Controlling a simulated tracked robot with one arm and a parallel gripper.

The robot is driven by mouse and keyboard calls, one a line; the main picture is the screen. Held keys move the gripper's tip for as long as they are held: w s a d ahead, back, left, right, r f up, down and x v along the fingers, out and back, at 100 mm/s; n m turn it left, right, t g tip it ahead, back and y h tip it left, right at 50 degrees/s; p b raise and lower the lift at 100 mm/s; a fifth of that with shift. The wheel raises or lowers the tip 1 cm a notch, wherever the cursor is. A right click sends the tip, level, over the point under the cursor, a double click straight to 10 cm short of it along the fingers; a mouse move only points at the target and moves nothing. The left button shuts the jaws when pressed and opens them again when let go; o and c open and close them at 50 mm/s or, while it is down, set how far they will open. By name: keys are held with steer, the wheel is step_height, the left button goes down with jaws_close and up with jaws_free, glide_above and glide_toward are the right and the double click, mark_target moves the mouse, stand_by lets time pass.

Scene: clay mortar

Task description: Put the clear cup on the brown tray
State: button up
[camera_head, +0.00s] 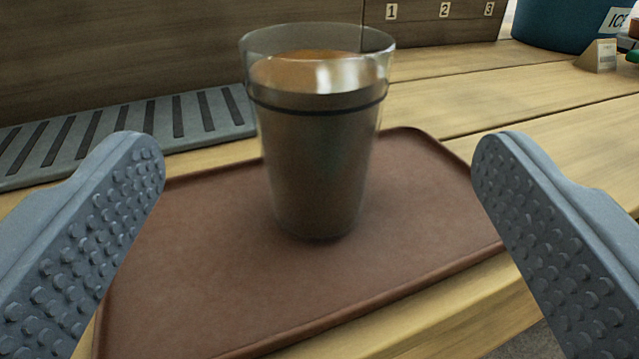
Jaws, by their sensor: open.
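The clear cup (317,150) stands upright on the brown tray (215,275), toward the tray's back middle. It has a dark band below its rim and seems to hold a brown drink. My gripper (318,200) is open, with one grey studded finger at the left and the other at the right. The cup is between the fingers in the picture and apart from both. The fingers are nearer to the camera than the cup.
A grey slotted grille (130,125) lies behind the tray at left. A dark wooden panel (440,25) numbered 1 to 3 stands behind. A blue ICE bucket (565,22) and small tent card (598,56) are at back right. Wooden counter (500,95) is clear at right.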

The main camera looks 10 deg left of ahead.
steer(key=shift+s+d, duration=0.1)
steer(key=shift+s, duration=0.65)
steer(key=w+d+r+m+y, duration=0.1)
steer(key=w+d+r+m, duration=0.15)
steer(key=w+r, duration=0.8)
steer(key=w+d+r+n+g+y, duration=0.1)
steer(key=d+r, duration=0.4)
steer(key=r, duration=0.4)
steer(key=w+d+r+y, duration=0.1)
steer(key=d+r, duration=0.3)
steer(key=r, duration=0.6)
steer(key=s+d+r+h, duration=0.2)
steer(key=s+d+r, duration=0.3)
steer(key=d, duration=0.3)
steer(key=s+d+r+g+h, duration=0.1)
steer(key=s+d+r+h, duration=0.1)
steer(key=s+d+r, duration=0.2)
steer(key=s+d+r+h, duration=0.1)
steer(key=s+d+r, duration=0.4)
steer(key=d+r, duration=0.5)
steer(key=d, duration=0.3)
steer(key=shift+s+d+h, duration=0.2)
steer(key=shift+s+h, duration=0.15)
steer(key=shift+h, duration=0.05)
steer(key=shift+r, duration=0.15)
